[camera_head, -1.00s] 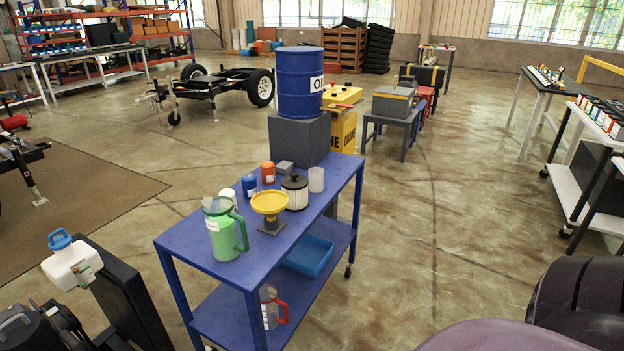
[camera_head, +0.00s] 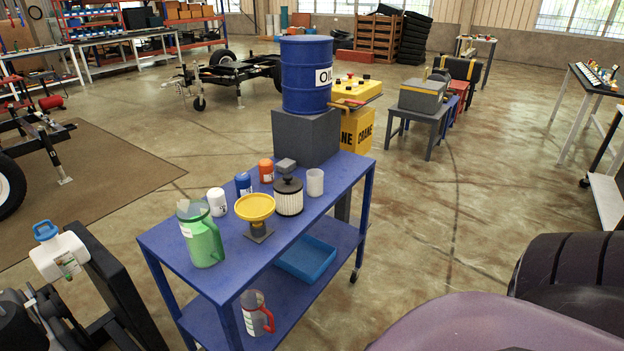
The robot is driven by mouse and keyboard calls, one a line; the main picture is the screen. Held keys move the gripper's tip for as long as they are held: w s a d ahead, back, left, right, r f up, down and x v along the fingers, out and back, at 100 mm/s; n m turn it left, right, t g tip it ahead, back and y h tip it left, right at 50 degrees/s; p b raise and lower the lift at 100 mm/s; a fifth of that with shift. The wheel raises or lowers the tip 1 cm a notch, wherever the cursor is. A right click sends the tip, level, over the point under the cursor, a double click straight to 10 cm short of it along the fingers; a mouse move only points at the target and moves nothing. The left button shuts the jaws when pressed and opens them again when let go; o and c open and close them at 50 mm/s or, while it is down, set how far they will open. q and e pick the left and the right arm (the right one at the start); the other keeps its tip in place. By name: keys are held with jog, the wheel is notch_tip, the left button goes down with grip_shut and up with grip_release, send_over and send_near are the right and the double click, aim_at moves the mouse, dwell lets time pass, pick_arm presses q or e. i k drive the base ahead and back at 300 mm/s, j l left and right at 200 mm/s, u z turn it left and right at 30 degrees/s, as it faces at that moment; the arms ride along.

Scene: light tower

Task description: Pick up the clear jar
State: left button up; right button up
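A small clear, frosted-looking jar (camera_head: 315,182) stands upright on the top of the blue cart (camera_head: 240,268), near its right edge. It is just right of a white pleated filter with a dark top (camera_head: 289,197). A clear jug with a red handle (camera_head: 256,314) stands on the cart's lower shelf. Neither of my grippers shows in the head view.
The cart top also holds a green jug (camera_head: 203,242), a yellow funnel (camera_head: 255,208), a white can (camera_head: 217,202), a blue can (camera_head: 243,184) and an orange can (camera_head: 266,171). A blue oil drum (camera_head: 305,80) stands behind. Floor right of the cart is clear.

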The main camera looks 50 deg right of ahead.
aim_at(315, 183)
jog(key=l+u, duration=0.15)
jog(key=l, duration=0.3)
jog(key=k+l+u, duration=0.15)
jog(key=l, duration=0.25)
jog(key=l+u, duration=0.1)
jog(key=l, duration=0.35)
jog(key=k+l+u, duration=0.15)
jog(key=l, duration=0.25)
